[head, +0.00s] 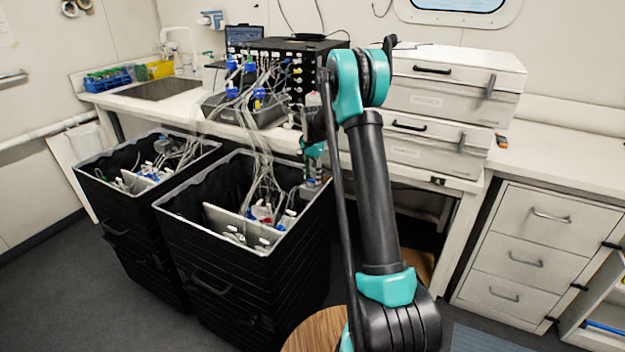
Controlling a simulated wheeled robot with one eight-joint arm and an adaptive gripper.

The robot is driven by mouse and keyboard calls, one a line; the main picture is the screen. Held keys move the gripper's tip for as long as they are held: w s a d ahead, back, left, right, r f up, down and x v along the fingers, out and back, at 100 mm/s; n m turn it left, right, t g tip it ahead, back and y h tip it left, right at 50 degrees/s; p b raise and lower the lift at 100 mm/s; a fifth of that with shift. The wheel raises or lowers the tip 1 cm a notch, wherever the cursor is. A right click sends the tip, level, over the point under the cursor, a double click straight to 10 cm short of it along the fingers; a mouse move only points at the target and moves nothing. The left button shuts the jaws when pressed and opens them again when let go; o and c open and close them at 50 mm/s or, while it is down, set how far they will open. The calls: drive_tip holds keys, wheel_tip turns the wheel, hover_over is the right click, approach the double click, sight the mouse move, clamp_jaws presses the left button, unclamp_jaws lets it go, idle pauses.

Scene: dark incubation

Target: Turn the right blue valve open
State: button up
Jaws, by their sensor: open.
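Several small blue fittings sit among clear tubes in front of the black rack on the bench. One blue fitting (231,91) is at the left and another (258,94) at the right, in or over a grey tray. More blue parts (262,213) show inside the right black bin, too small to make out as valves. I cannot tell which blue part is the right valve, or how any is turned. My gripper (313,178) is small, partly hidden by my arm, and hangs near the right bin's back right corner. It is open, apart from the blue fittings on the bench.
Two black bins, left (120,215) and right (235,285), stand on the floor with tubes running up to the black rack (312,60). White cases (455,85) are stacked on the bench right of my arm. A drawer cabinet (540,240) stands at right.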

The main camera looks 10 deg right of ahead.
drive_tip(key=shift+f, duration=0.75)
drive_tip(key=shift+c, duration=0.5)
drive_tip(key=c, duration=0.8)
drive_tip(key=shift+o, duration=0.2)
drive_tip(key=shift+n, duration=0.3)
drive_tip(key=n, duration=0.3)
drive_tip(key=shift+n, duration=1.9)
drive_tip(key=shift+d, duration=0.1)
